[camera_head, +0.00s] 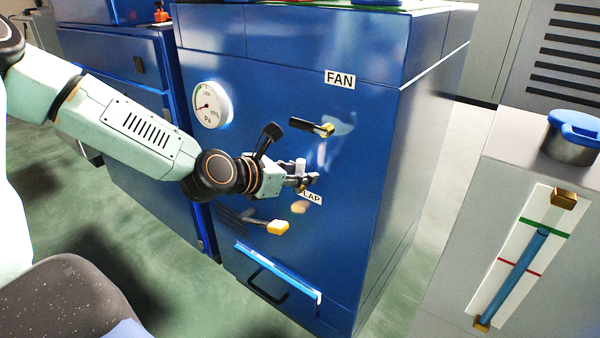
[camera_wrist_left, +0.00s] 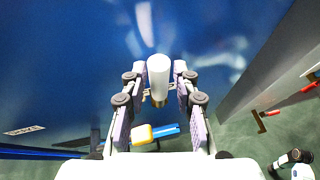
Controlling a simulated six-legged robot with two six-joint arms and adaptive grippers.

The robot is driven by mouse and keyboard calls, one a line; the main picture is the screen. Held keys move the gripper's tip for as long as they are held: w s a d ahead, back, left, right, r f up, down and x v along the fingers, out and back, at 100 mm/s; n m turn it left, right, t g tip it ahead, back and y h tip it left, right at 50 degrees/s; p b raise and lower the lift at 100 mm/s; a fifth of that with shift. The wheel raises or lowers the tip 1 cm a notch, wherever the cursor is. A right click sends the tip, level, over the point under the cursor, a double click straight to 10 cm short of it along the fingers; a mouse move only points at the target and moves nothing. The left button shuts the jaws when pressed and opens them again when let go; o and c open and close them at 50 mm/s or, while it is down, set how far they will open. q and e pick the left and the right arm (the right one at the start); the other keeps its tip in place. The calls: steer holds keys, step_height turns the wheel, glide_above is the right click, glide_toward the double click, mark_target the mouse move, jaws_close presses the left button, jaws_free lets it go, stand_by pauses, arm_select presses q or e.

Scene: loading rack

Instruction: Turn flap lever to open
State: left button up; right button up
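The blue cabinet (camera_head: 365,150) has a partly hidden label (camera_head: 313,198) that reads "LAP". A white cylindrical handle (camera_head: 300,165), seemingly the flap lever, stands out near that label. In the left wrist view the white handle (camera_wrist_left: 158,72) has a brass-coloured base and lies between my finger pads. My left gripper (camera_head: 306,180) is at the cabinet front. Its fingers (camera_wrist_left: 159,90) are apart on both sides of the handle, with small gaps showing. The lever's mounting is mostly hidden by the gripper.
Another yellow-ended lever (camera_head: 278,227) sits below my gripper. A pressure gauge (camera_head: 210,104) is at upper left. A grey cabinet (camera_head: 455,225) with a blue level tube stands right.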

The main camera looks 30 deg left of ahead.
arm_select(q)
steer(key=shift+o, duration=0.6)
steer(key=shift+w, duration=0.1)
